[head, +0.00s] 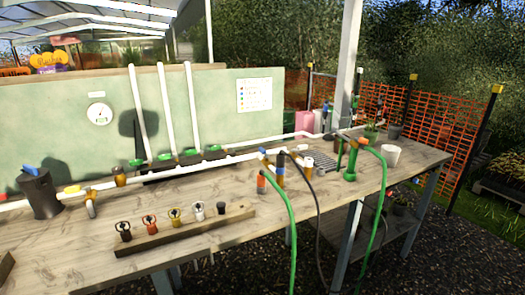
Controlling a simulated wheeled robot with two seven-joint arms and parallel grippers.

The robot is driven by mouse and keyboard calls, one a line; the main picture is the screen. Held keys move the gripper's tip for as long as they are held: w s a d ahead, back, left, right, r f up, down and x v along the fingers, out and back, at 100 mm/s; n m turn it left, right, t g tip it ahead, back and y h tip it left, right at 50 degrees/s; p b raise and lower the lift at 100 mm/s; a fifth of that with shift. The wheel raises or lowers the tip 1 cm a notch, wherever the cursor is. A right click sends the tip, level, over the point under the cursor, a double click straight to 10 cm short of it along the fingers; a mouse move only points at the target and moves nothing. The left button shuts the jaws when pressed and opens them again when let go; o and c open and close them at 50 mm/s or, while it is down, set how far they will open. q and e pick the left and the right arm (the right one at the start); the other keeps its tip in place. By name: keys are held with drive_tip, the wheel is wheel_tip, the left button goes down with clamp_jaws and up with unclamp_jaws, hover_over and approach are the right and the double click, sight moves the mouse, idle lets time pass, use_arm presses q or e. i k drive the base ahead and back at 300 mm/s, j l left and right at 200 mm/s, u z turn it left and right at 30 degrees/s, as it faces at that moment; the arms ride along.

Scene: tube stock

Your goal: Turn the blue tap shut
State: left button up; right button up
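A small blue part (263,156) shows on the white pipe near the table's middle, beside an upright blue fitting (280,170) with an orange-brown lower part. Another blue piece (30,170) sits on top of a dark grey container (40,197) at the left. I cannot tell for certain which blue piece is the blue tap, nor whether it is open or shut. A yellow piece (72,189) and a brass-coloured fitting (120,176) sit on the white pipe (190,166) to the left. Neither of my grippers is in view.
A wooden table (240,235) carries the pipework. A wooden strip (180,232) with several coloured fittings stands along the front. Green hoses (291,225) hang over the front edge. A white cup (391,155) stands at the right. Green panel (60,140) behind has a gauge (99,114).

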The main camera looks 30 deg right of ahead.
sight(261, 150)
drive_tip(key=i+l+z, duration=0.3)
drive_tip(key=l, duration=0.2)
drive_tip(key=i+l+z, duration=0.3)
drive_tip(key=i+l, duration=0.05)
drive_tip(key=l, duration=0.1)
